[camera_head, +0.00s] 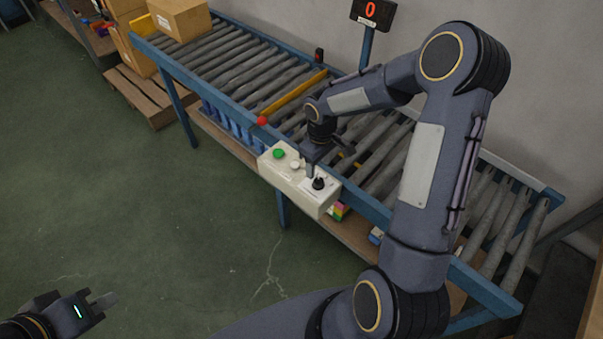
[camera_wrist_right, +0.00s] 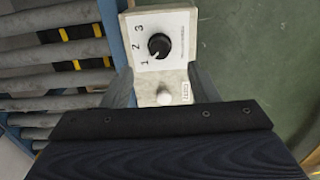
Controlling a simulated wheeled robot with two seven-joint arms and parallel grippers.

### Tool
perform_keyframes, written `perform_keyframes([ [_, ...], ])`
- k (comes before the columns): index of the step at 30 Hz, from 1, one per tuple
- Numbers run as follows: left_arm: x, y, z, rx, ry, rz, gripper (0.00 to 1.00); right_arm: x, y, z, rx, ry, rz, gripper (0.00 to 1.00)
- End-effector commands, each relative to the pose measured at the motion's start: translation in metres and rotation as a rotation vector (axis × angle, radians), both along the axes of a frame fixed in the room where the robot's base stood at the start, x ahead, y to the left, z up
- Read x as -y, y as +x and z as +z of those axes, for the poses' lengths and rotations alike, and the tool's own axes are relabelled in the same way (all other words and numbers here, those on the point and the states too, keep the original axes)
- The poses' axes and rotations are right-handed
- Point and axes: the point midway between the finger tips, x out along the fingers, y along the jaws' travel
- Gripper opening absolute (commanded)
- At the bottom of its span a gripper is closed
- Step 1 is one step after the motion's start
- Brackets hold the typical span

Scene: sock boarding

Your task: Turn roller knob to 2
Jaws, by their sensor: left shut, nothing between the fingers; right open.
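The roller knob (camera_head: 318,183) is a black dial on the right end of a cream control box (camera_head: 296,176) on the conveyor's front side. In the right wrist view the knob (camera_wrist_right: 158,45) sits on a white plate marked 1, 2 and 3, and its white pointer mark appears to face the 1. My right gripper (camera_head: 325,160) is open above the box, close to the knob. In its wrist view the fingers (camera_wrist_right: 162,76) stand apart on either side of the box, with the knob beyond their tips. My left gripper (camera_head: 103,303) is shut and empty, low at the left over the floor.
The box also carries a green button (camera_head: 279,153) and a white button (camera_head: 295,164). A red knob (camera_head: 262,120) is on the conveyor edge. A display (camera_head: 372,12) reads 0. A cardboard box (camera_head: 180,18) rests on the rollers' far end. Open floor lies left.

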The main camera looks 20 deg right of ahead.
Motion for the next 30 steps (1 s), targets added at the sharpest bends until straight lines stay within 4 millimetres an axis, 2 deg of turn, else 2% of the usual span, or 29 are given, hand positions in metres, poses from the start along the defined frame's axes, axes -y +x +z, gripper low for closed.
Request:
perform_keyframes([
  [6,0.000,0.000,0.002,0.000,0.000,0.000,0.00,-0.001,-0.001,-0.035,-0.004,0.003,0.000,0.54],
  [12,0.000,0.000,0.004,0.000,0.000,0.000,0.00,0.000,-0.001,-0.061,-0.002,0.001,-0.002,0.54],
  [16,0.000,0.000,0.004,0.000,0.000,0.000,0.00,0.000,-0.001,-0.068,-0.001,0.001,-0.001,0.54],
  [23,0.000,0.000,0.004,0.000,0.000,0.000,0.00,0.000,-0.001,-0.069,0.000,0.001,-0.002,0.54],
  [26,0.000,0.000,0.004,0.000,0.000,0.000,0.00,0.000,-0.001,-0.069,0.000,0.001,-0.002,0.45],
  [30,0.000,0.000,0.004,0.000,0.000,0.000,0.00,0.000,-0.001,-0.069,0.000,0.001,-0.002,0.26],
])
